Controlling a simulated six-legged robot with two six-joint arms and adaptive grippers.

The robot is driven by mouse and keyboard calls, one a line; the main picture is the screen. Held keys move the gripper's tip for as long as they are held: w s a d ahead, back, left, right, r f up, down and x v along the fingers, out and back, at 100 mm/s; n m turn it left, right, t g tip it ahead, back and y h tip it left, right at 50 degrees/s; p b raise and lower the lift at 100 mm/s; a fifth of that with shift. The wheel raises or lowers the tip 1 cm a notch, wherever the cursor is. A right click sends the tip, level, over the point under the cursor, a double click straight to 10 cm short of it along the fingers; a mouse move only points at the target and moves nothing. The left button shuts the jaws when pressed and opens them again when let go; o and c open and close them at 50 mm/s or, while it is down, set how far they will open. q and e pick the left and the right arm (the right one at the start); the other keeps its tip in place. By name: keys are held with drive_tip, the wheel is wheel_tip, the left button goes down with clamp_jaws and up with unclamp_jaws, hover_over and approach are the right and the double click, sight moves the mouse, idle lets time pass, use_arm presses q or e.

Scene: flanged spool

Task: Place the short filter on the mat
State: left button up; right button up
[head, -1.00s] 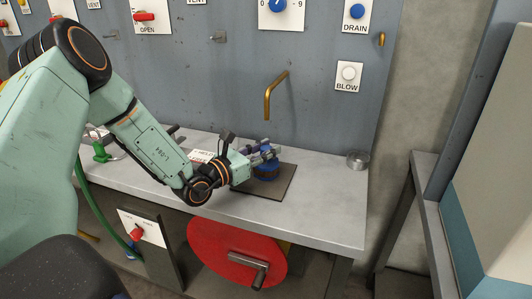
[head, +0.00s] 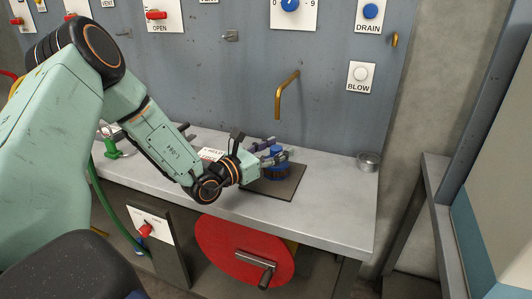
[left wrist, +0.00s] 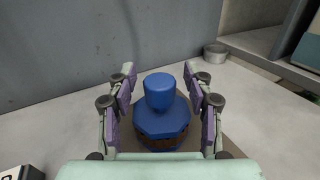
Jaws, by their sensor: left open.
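The short filter (head: 277,171) is a squat blue piece with a brown band and a round knob on top. It stands upright on the dark mat (head: 284,190) on the bench; the left wrist view also shows the filter (left wrist: 161,120) and a strip of the mat (left wrist: 229,148). My left gripper (head: 279,150) is open, its fingers on either side of the filter. In the left wrist view the fingers of my left gripper (left wrist: 159,76) stand apart from the knob with gaps on both sides. The filter's lower part is partly hidden by my wrist. My right gripper is not in view.
The grey bench (head: 325,204) is clear to the right except a small metal cup (head: 368,162). A brass spout (head: 284,95) sticks out of the panel behind the mat. A white label block (head: 211,154) stands left of the mat. A red crank wheel (head: 238,246) is below.

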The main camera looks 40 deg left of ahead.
use_arm(q)
drive_tip(key=p+v, duration=0.2)
drive_tip(key=v, duration=0.1)
drive_tip(key=p+v, duration=0.2)
drive_tip(key=v, duration=0.2)
drive_tip(key=p+v, duration=0.2)
drive_tip(key=v, duration=0.1)
drive_tip(key=shift+s+a+r, duration=0.15)
drive_tip(key=shift+r, duration=0.1)
drive_tip(key=shift+s+a+p, duration=0.15)
drive_tip(key=shift+s+p, duration=0.25)
drive_tip(key=shift+s, duration=0.2)
drive_tip(key=shift+s+f, duration=0.15)
drive_tip(key=shift+s, duration=0.05)
